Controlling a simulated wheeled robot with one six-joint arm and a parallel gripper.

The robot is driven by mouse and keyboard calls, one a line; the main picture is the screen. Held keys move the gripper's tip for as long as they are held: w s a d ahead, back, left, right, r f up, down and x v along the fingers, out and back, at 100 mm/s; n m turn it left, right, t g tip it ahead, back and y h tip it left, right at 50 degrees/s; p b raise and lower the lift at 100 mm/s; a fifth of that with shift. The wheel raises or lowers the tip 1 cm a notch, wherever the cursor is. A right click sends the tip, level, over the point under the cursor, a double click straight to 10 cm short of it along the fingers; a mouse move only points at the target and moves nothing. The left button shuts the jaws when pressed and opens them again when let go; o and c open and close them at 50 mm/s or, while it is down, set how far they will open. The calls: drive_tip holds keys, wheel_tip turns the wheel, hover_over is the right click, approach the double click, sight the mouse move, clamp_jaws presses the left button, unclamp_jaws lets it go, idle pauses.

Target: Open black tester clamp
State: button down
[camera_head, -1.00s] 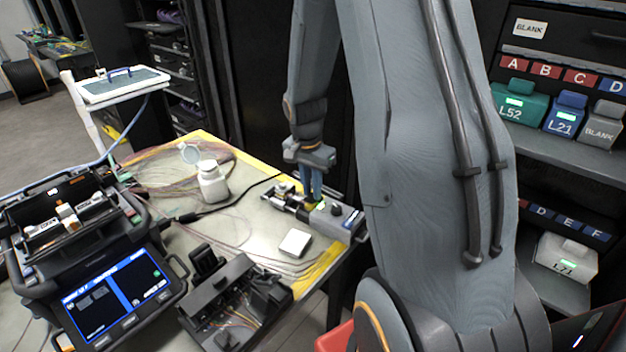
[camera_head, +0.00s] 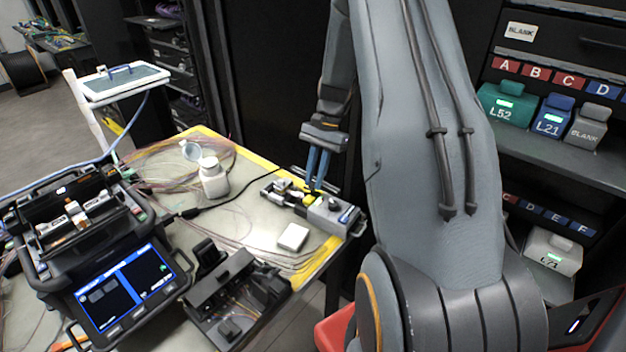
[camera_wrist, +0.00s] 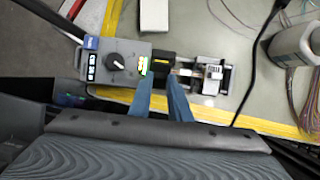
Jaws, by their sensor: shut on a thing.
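The tester (camera_head: 327,214) is a grey box with a black knob (camera_wrist: 116,62) and a small lit display, at the table's right corner. The black tester clamp (camera_wrist: 163,62), with a yellow mark, sits beside the box in the wrist view. My gripper (camera_head: 315,188) reaches down over the clamp from above; its two blue fingers (camera_wrist: 159,78) are a little apart, one on each side of the clamp's near part, and shut on it. The exact contact is partly hidden by the fingers. A silver metal stage (camera_wrist: 210,76) lies to the clamp's right in the wrist view.
A white block (camera_head: 293,237) lies in front of the tester. A white bottle (camera_head: 213,179) and loose fibres are behind to the left. A fusion splicer (camera_head: 125,290) and a black tool case (camera_head: 232,298) fill the front left. Yellow tape marks the table edge.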

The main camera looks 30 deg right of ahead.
drive_tip(key=shift+w+d, duration=0.1)
drive_tip(key=shift+d, duration=0.05)
idle(0.4)
drive_tip(key=c, duration=1.6)
unclamp_jaws()
drive_tip(key=shift+c, duration=0.2)
wheel_tip(320, 180, up, 10)
drive_tip(key=b, duration=0.3)
